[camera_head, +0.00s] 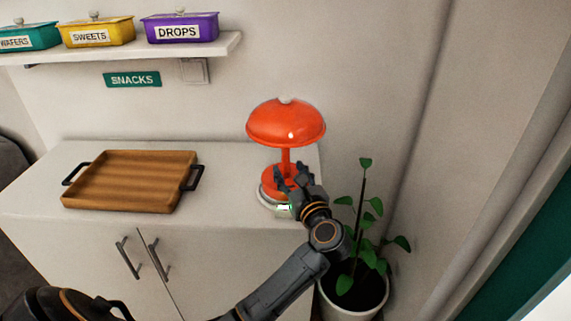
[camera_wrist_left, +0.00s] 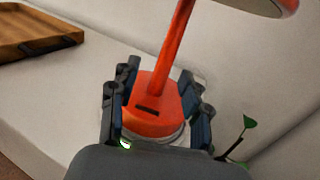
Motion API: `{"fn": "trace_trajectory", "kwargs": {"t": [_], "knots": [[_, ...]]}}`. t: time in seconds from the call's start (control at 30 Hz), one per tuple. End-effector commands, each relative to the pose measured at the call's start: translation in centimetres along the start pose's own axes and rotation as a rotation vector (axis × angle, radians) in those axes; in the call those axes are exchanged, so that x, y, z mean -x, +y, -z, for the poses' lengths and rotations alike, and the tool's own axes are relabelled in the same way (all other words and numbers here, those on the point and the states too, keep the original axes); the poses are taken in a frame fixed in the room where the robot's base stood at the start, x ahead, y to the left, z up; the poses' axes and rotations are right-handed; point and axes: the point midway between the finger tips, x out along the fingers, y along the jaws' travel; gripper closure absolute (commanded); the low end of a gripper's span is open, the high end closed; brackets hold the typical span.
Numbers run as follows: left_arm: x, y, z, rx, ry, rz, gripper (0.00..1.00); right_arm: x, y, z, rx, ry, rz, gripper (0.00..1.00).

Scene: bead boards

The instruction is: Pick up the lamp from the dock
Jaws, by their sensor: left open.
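The orange-red lamp (camera_head: 286,123) with a domed shade stands upright on the right end of the white cabinet. Its round base sits on a pale, ring-like dock (camera_head: 267,199), which shows a small green light. My left gripper (camera_head: 291,177) is at the lamp's base, in front of the stem. In the left wrist view the open fingers (camera_wrist_left: 158,98) stand on either side of the lamp's base (camera_wrist_left: 150,118). The stem rises between and beyond them. Whether the fingers touch the base cannot be told. My right gripper is not in view.
A wooden tray (camera_head: 130,182) with black handles lies on the left of the cabinet top (camera_head: 226,181). A potted plant (camera_head: 350,290) stands close to the cabinet's right side. A wall shelf (camera_head: 130,49) with labelled tins is above left. The cabinet top between tray and lamp is clear.

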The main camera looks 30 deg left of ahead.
Motion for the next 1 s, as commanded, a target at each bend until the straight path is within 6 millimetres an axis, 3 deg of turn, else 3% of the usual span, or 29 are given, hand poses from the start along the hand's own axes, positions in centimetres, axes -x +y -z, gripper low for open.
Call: {"fn": "trace_trajectory", "kwargs": {"t": [0.17, 0.5, 0.77, 1.0], "knots": [[-1.2, -0.1, -0.2, -0.001, -0.001, 0.0, 0.53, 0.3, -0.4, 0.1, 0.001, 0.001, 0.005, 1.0], [-5.7, -0.7, -0.2, -0.003, -0.002, -0.001, 0.53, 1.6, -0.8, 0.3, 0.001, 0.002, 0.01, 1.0], [-5.9, -0.8, 0.0, -0.001, 0.001, 0.0, 0.53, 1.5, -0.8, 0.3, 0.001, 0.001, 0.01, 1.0], [-5.9, -0.8, 0.0, -0.001, 0.0, 0.0, 0.98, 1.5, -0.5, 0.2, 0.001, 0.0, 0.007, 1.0]]}}
